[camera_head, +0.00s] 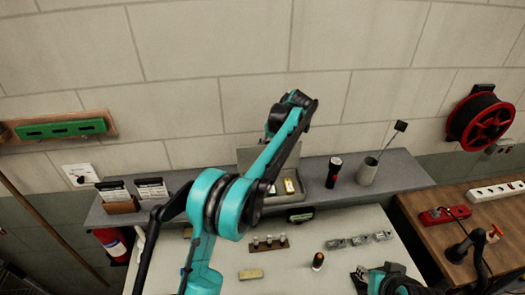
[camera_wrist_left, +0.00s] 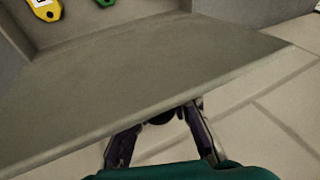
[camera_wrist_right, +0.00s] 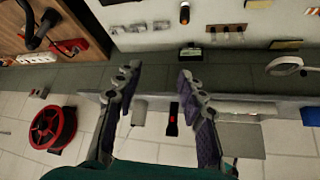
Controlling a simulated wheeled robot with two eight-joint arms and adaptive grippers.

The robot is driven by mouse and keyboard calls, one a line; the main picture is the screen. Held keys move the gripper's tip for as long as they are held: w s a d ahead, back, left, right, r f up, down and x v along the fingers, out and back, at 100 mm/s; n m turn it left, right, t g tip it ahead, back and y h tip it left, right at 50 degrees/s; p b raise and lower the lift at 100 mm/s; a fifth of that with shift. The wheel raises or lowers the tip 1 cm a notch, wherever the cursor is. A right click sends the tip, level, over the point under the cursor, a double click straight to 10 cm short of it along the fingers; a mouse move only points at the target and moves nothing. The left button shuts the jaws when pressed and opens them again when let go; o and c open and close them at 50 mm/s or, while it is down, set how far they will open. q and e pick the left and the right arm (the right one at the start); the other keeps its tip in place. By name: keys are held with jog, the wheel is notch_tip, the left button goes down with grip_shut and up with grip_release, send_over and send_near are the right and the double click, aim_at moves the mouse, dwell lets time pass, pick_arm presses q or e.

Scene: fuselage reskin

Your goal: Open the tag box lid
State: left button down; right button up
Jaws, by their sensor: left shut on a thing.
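The grey tag box (camera_head: 300,196) sits on the grey shelf against the wall, with its lid (camera_head: 250,156) raised at the back. A yellow tag (camera_head: 289,186) shows inside. In the left wrist view, the lid (camera_wrist_left: 150,85) slopes away from the box, where a yellow tag (camera_wrist_left: 45,8) and a green tag lie. My left gripper (camera_wrist_left: 160,118) is shut on the lid's free edge; the fingertips are partly hidden behind it. My left arm covers part of the box in the head view. My right gripper (camera_wrist_right: 155,75) is open and empty above the white table, away from the box.
A flashlight (camera_head: 334,171) and a grey cup (camera_head: 367,171) stand right of the box. Two card holders (camera_head: 151,189) stand left. The white table (camera_head: 215,262) holds small parts. A red reel (camera_head: 484,121) hangs on the right wall.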

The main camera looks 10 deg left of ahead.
jog(key=shift+w+a, duration=0.15)
jog(key=shift+w, duration=0.05)
jog(key=c, duration=0.7)
jog(key=w+a+r+t+y, duration=0.1)
jog(key=w+a+y, duration=0.1)
jog(key=w+a, duration=0.2)
jog(key=w+a+r+m+t+y, duration=0.1)
jog(key=w+a+r+y, duration=0.1)
jog(key=w+a, duration=0.2)
jog(key=w+a+r+m+t+y, duration=0.1)
jog(key=w+a+t, duration=0.1)
jog(key=w+a, duration=0.2)
jog(key=shift+a+r+y, duration=0.2)
jog(key=shift+a, duration=0.7)
jog(key=shift+a+r+y, duration=0.2)
jog(key=shift+a, duration=0.7)
grip_shut()
jog(key=w+a+m+t+y, duration=0.2)
jog(key=w+a+m+t, duration=0.35)
jog(key=a+m, duration=0.55)
jog(key=x, duration=1.3)
jog(key=shift+w+t, duration=0.2)
jog(key=shift+t, duration=0.15)
